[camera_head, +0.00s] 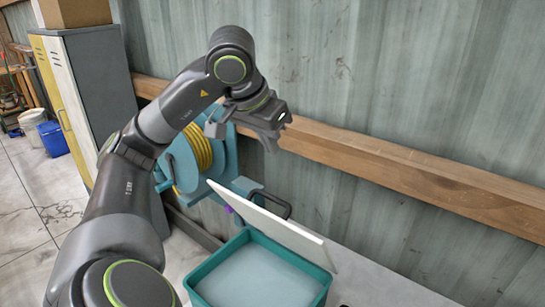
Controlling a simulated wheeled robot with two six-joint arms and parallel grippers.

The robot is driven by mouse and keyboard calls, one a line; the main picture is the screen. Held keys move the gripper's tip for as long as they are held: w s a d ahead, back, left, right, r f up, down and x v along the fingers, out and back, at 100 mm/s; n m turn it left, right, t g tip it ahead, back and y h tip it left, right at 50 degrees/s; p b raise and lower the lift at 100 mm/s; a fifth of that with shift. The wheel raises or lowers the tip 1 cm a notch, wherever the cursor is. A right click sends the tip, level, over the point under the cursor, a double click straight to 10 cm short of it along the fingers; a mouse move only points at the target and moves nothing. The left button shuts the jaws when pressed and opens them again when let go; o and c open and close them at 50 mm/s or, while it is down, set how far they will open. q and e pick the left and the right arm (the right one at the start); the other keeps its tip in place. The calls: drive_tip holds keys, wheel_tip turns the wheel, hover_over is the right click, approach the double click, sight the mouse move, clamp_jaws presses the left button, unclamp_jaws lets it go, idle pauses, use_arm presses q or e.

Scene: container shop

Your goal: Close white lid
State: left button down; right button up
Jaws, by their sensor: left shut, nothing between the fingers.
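A white lid (270,223) stands open and tilted at the back edge of a teal box (222,255). The box's pale inside shows at the bottom middle. My left gripper (272,140) is shut and empty, in the air above and behind the lid, apart from it. My left arm reaches up from the lower left and bends over at the top. My right gripper is out of view.
A teal hose reel (222,158) with yellow hose stands behind the box. A wooden rail (400,168) runs along the corrugated wall. A grey cabinet (100,85) and a blue bin (53,139) are at the left.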

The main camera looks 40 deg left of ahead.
use_arm(q)
drive_tip(key=f+b, duration=0.2)
drive_tip(key=f, duration=0.1)
drive_tip(key=f+b, duration=0.2)
drive_tip(key=f, duration=0.1)
drive_tip(key=f+b, duration=0.3)
drive_tip(key=f, duration=0.1)
drive_tip(key=shift+w+f, duration=0.1)
drive_tip(key=shift+w, duration=0.25)
